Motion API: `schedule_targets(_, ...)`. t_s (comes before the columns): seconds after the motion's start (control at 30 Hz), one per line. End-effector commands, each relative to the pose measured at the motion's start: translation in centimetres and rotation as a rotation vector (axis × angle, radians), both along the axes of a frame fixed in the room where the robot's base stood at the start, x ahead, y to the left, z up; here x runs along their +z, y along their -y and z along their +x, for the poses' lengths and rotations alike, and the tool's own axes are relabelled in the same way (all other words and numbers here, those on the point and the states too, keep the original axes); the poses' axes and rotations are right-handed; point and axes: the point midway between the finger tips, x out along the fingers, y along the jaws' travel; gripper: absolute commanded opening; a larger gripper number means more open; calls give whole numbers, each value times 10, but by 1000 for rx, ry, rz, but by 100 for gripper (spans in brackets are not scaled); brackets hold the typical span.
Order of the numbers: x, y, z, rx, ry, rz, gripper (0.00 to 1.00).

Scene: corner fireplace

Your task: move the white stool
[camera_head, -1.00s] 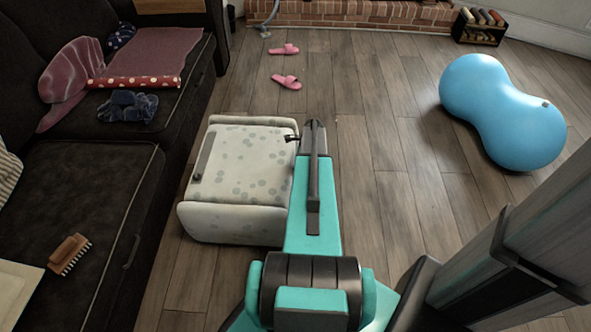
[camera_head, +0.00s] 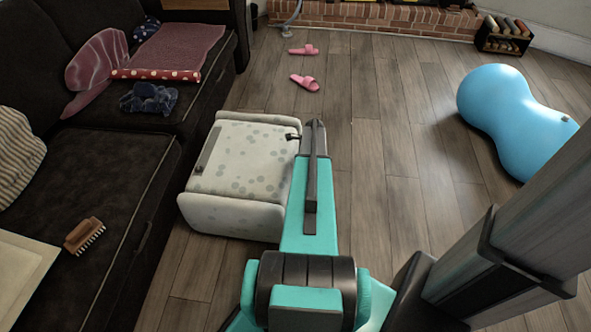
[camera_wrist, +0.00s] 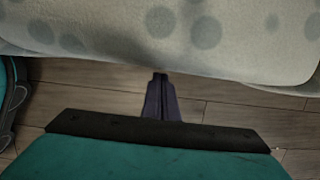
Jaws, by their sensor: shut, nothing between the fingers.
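The white stool (camera_head: 245,163), pale with grey-green spots, stands on the wooden floor beside the dark sofa. My arm reaches forward along its right side. My gripper (camera_head: 316,128) is at the stool's right side near its far end, shut with nothing in it. In the wrist view the shut fingers (camera_wrist: 160,84) point at the lower edge of the spotted stool (camera_wrist: 180,35), which fills the top. I cannot tell whether the fingertips touch it. Part of the stool's right side is hidden behind my arm.
The dark sofa (camera_head: 95,165) runs close along the stool's left, with a brush (camera_head: 84,235) on it. Pink slippers (camera_head: 305,82) lie ahead on the floor. A blue peanut-shaped ball (camera_head: 510,115) lies at the right. The floor (camera_head: 400,150) between stool and ball is clear.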

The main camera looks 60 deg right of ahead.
Motion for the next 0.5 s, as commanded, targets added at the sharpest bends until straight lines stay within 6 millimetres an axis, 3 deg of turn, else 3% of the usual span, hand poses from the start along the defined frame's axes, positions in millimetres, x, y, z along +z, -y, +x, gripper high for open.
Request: schedule_targets(0.5,6,16,-27,4,2,0,0)
